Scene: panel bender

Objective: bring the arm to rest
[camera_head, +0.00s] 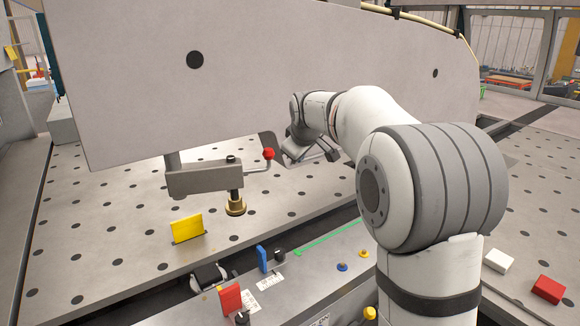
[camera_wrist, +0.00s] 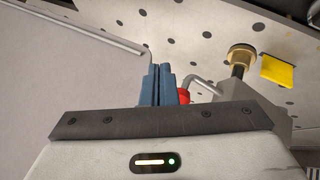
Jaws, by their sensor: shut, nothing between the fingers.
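My white and grey arm reaches in from the right of the head view, over the perforated table. My gripper (camera_wrist: 157,88) shows in the wrist view with its two blue fingers together and nothing between them. In the head view the arm's end is by the large grey panel, and the fingers cannot be made out. A red knob (camera_head: 268,154) on a bent lever sits left of the arm's end. The knob (camera_wrist: 184,96) also shows in the wrist view, just right of the fingers and partly hidden by them; I cannot tell whether they touch.
A large grey panel (camera_head: 130,75) stands upright across the back. A clamp block (camera_head: 205,178) with a brass foot (camera_head: 235,205) stands on the perforated table (camera_head: 110,215). A yellow plate (camera_head: 187,228) stands nearer. Blue (camera_head: 262,259) and red (camera_head: 230,299) plates stand on the front ledge.

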